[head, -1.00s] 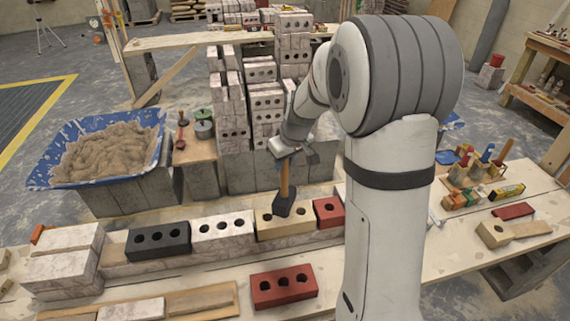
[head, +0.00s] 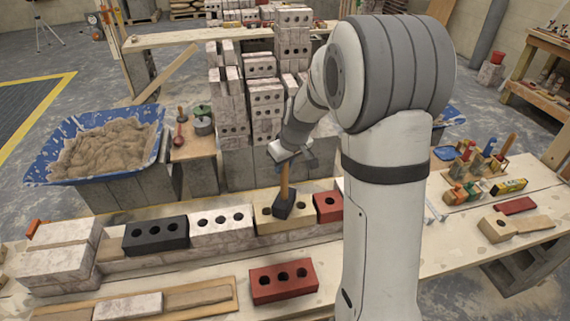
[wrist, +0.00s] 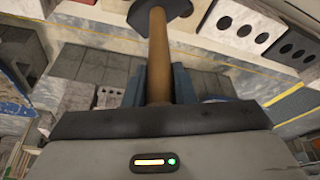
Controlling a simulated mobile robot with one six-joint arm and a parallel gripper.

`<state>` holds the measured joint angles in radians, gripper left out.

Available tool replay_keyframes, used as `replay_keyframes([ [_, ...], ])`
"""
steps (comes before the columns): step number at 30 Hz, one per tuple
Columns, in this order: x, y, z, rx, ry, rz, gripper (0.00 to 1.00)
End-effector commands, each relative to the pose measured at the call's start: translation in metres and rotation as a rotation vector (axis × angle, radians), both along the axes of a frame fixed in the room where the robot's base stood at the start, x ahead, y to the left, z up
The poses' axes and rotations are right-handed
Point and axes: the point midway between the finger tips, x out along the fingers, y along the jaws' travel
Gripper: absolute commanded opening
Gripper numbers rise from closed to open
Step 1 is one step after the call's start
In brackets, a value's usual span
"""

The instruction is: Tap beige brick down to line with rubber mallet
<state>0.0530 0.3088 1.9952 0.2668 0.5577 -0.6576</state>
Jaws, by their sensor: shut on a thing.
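My gripper (head: 291,155) is shut on the wooden handle (head: 284,180) of the rubber mallet. The dark mallet head (head: 284,206) hangs below it, over the top of the beige brick (head: 272,226). I cannot tell whether the head touches the brick or hovers just above it. The beige brick lies in the wall row between a white holed brick (head: 221,222) and a red brick (head: 328,207). In the wrist view the handle (wrist: 158,55) runs between my two fingers to the head (wrist: 160,10) at the top edge.
A black brick (head: 156,235) lies farther left in the row, with stacked pale blocks (head: 60,260) at its end. A loose red brick (head: 283,281) lies in front. A blue tub of mortar (head: 100,145) and tall brick stacks (head: 265,100) stand behind the wall.

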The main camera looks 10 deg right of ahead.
Motion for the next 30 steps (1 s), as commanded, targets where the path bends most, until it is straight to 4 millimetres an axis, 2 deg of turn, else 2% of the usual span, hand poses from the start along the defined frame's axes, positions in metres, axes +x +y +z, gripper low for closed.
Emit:
replay_keyframes([
  [1,0.001,0.0,0.013,-0.001,-0.006,0.0,0.0],
  [3,0.001,0.0,0.027,-0.001,-0.007,0.0,0.0],
  [6,0.001,0.0,0.04,-0.001,-0.006,0.001,0.0],
  [30,0.001,0.0,0.032,0.002,-0.009,0.001,0.0],
])
